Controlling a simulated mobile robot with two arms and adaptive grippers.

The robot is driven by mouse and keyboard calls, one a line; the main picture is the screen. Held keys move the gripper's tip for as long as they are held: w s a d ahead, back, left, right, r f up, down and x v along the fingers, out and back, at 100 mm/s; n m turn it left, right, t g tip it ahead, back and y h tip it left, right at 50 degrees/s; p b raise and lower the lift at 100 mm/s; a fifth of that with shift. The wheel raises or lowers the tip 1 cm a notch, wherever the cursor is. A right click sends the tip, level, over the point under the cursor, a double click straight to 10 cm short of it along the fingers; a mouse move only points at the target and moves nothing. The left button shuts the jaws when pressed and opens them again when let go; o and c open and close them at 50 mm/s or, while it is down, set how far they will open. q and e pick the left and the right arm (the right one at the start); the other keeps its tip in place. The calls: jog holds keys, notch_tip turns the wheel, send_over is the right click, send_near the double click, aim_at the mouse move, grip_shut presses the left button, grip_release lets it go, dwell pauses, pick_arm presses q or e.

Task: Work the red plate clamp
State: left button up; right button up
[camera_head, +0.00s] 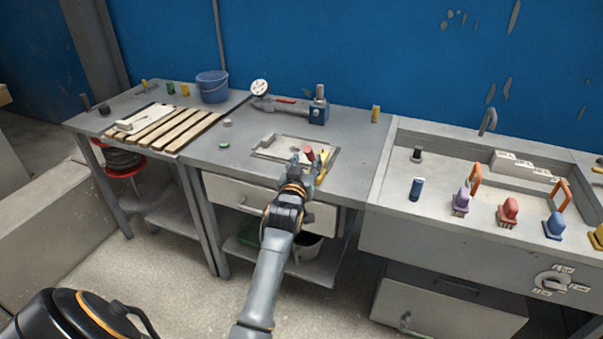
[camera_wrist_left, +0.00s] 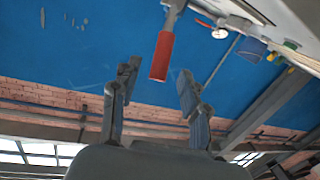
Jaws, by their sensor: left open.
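The red plate clamp shows its red handle (camera_head: 309,152) at the front of the plate mould on the middle bench. The red handle (camera_wrist_left: 162,57) also shows in the left wrist view, between and beyond the two fingertips, with a grey metal arm above it. My left gripper (camera_head: 308,168) is open at the handle, its fingers on either side of it in the picture. In the wrist view my left gripper (camera_wrist_left: 157,85) has a wide gap between its fingers, and no contact with the handle is visible. The gripper partly hides the clamp's base. My right gripper is not in view.
A flat metal plate mould (camera_head: 275,153) lies on the bench. A blue bucket (camera_head: 212,86) stands left.

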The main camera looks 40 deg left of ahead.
pick_arm(q)
jog(key=v, duration=0.6)
dwell(0.4)
